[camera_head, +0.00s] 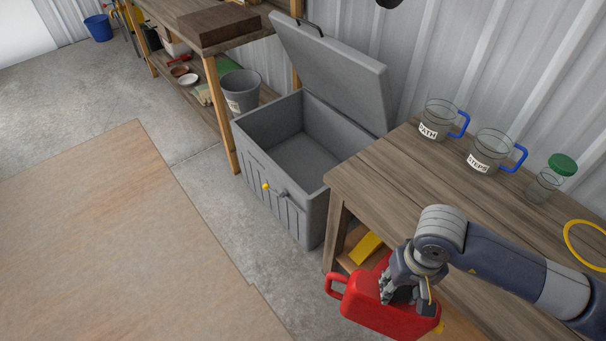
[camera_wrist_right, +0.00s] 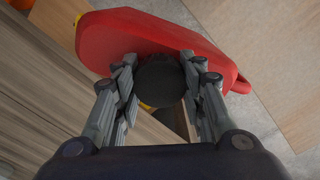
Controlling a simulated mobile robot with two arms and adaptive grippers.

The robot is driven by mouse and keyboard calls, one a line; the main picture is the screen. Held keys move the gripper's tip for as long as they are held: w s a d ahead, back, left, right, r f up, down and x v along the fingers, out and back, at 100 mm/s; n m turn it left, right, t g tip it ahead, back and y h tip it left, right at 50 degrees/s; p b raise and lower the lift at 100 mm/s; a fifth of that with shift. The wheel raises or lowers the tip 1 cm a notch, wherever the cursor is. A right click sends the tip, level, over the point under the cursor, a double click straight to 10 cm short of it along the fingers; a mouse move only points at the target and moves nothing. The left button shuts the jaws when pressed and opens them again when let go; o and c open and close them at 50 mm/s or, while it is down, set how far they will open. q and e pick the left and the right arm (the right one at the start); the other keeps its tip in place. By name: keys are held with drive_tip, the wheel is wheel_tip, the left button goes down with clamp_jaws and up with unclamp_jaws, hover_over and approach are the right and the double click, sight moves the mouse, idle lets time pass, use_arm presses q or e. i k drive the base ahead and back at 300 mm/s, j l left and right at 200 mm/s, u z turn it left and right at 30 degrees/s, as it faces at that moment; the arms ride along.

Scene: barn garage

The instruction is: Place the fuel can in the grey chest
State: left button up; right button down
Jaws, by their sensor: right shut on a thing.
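The red fuel can (camera_head: 378,308) hangs in my right gripper (camera_head: 398,292), in front of the wooden table at the lower right of the head view. In the right wrist view the fuel can (camera_wrist_right: 140,35) lies across the top, and my right gripper (camera_wrist_right: 160,95) has its fingers on both sides of a round dark part, probably the cap. The grey chest (camera_head: 268,182) stands open left of the table, with its lid (camera_head: 335,70) raised toward the wall. Its inside looks empty. The can is in front of the chest and to its right, apart from it. My left gripper is not visible.
The wooden table (camera_head: 400,170) bears two jugs (camera_head: 440,118) with blue handles, a green-lidded jar (camera_head: 548,180) and a yellow ring (camera_head: 578,245). Floor left of the chest is clear.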

sight(307, 175)
drive_tip(key=i+j, duration=0.95)
drive_tip(key=j, duration=0.15)
drive_tip(key=i+j, duration=0.35)
drive_tip(key=i, duration=0.15)
drive_tip(key=i+j, duration=0.35)
drive_tip(key=i, duration=0.15)
drive_tip(key=i+l, duration=0.35)
drive_tip(key=i+z, duration=0.05)
drive_tip(key=i, duration=0.05)
